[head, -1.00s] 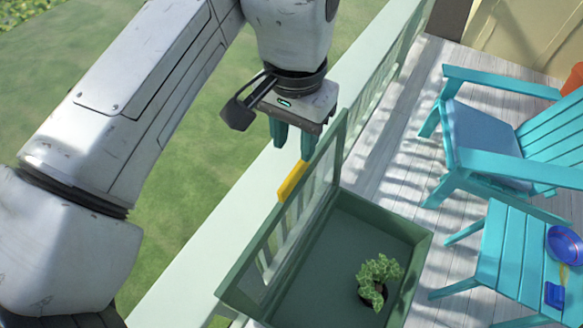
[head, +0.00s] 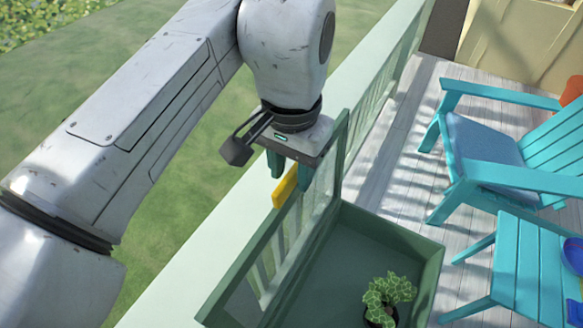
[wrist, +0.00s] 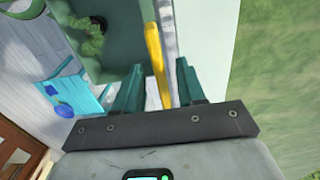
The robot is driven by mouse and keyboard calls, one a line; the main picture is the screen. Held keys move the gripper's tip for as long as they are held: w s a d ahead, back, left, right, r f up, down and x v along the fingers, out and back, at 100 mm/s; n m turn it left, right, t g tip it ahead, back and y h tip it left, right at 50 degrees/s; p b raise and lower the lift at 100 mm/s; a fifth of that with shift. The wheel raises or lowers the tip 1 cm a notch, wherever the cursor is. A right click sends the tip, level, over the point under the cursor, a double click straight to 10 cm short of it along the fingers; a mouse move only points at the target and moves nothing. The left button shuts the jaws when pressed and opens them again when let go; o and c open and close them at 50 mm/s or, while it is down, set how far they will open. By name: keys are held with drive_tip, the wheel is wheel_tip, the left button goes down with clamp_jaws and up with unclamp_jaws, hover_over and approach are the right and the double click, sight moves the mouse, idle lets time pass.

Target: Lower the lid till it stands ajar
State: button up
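The lid (head: 247,248) is a green-framed clear pane, standing raised steeply along the railing side of a green box (head: 400,226). A yellow handle (head: 284,191) sits on the lid's upper edge. My gripper (head: 290,178) points down at the handle, its two fingers apart. In the wrist view, the handle (wrist: 154,62) shows between the open fingers (wrist: 160,68), with space visible on both sides. I cannot tell how deep the handle sits between them. The lid's lower edge is out of clear view.
A potted plant (head: 388,292) stands inside the box. A pale green railing (head: 190,272) runs behind the lid, with grass beyond. A turquoise chair (head: 500,175) and small table (head: 520,265) stand on the deck to the right.

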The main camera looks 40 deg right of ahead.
clamp_jaws()
idle(0.6)
